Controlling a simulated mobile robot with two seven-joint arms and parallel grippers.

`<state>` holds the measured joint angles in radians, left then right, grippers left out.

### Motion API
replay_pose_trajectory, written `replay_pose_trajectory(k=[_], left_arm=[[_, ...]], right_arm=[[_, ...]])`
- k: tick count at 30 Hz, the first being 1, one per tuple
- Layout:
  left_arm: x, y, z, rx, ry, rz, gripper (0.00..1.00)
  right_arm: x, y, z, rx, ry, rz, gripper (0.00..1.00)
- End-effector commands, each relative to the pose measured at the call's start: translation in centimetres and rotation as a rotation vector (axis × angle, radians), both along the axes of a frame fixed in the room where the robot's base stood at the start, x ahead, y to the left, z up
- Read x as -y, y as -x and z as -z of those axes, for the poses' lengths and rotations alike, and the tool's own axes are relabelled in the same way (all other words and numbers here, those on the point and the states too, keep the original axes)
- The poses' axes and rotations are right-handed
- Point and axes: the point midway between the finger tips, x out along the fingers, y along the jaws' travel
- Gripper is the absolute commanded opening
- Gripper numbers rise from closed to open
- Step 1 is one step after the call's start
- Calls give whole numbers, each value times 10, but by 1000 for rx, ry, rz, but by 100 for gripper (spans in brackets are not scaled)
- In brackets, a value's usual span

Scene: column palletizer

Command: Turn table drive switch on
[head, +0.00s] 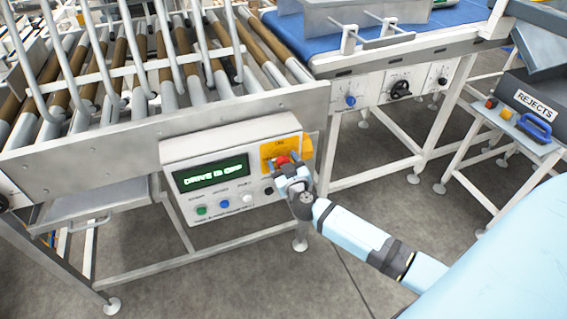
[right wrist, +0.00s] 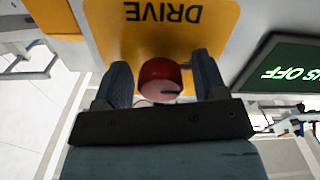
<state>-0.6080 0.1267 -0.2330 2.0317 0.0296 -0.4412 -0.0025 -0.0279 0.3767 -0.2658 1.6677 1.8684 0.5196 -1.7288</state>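The drive switch (head: 283,160) is a red knob on a yellow plate on the front of a white control box below the roller table. In the right wrist view the red knob (right wrist: 160,78) sits between the two fingers of my right gripper (right wrist: 163,85), with a gap visible on each side. The yellow plate (right wrist: 205,40) reads "DRIVE", upside down. My right gripper (head: 287,172) is at the knob in the head view and covers part of it. The display (head: 210,174) reads "DRIVE IS OFF". My left gripper is not in view.
Green, blue and white buttons (head: 224,204) line the box below the display. The roller table (head: 110,138) with its metal guard bars is above. A blue conveyor (head: 385,30) with its own knobs is at the back right. A REJECTS stand (head: 525,108) is at the right.

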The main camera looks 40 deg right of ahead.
Motion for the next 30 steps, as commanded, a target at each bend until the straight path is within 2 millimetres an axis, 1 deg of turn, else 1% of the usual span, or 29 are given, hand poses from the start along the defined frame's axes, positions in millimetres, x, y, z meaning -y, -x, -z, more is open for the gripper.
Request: replay_pose_trajectory(k=[1, 2, 3, 6, 13, 19, 23, 30], left_arm=[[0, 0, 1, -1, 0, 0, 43], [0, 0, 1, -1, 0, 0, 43], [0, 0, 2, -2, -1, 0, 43], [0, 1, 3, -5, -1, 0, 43], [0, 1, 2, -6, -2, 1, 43], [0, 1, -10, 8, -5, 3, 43], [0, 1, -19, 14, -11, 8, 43], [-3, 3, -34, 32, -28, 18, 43]], right_arm=[[0, 0, 0, 0, 0, 0, 53], [0, 0, 0, 0, 0, 0, 46], [0, 0, 0, 0, 0, 0, 37], [0, 0, 0, 0, 0, 0, 18], [0, 0, -1, 3, -12, 0, 18], [-1, 1, -3, 18, -81, -1, 18], [-1, 1, -4, 37, -165, -1, 18], [-2, 1, -3, 86, -374, 1, 18]])
